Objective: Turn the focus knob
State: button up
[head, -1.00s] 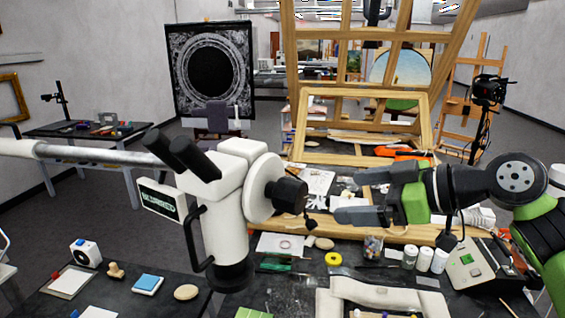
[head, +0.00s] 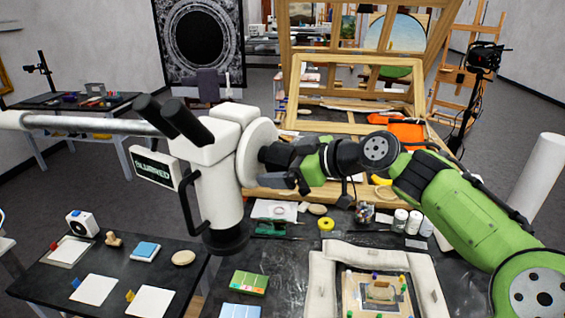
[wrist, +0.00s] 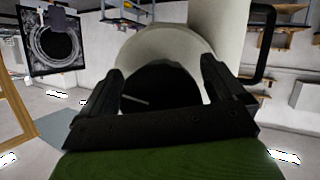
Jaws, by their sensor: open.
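The white microscope (head: 218,190) with black eyepieces stands at centre left in the head view. A small screen (head: 152,168) on it reads "BLURRED". The black focus knob (head: 272,155) sticks out from the right of its round white housing (head: 256,150). My gripper (head: 284,169) is at the knob from the right, its jaws open. In the wrist view the knob's dark round face (wrist: 160,88), with a light line on it, lies between the two spread fingers (wrist: 162,75). I cannot tell whether either finger touches it. The fingers partly hide the knob in the head view.
Below my arm, a padded frame (head: 320,285) surrounds a gilt fragment (head: 381,291) on the dark bench. White jars (head: 407,220) and a yellow tape roll (head: 326,224) stand behind it. A wooden easel frame (head: 293,100) rises beyond. Cards lie on the left table (head: 60,285).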

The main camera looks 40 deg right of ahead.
jog(key=c, duration=1)
jog(key=shift+s+a+m+g+y, duration=0.1)
jog(key=shift+a+m+g+y, duration=0.1)
jog(key=shift+m+y, duration=0.65)
jog(key=shift+s+a+m+g+y, duration=0.1)
jog(key=shift+m+g+y, duration=0.1)
jog(key=shift+m+y, duration=0.6)
jog(key=shift+m+h, duration=0.25)
jog(key=shift+m, duration=0.1)
jog(key=o, duration=1)
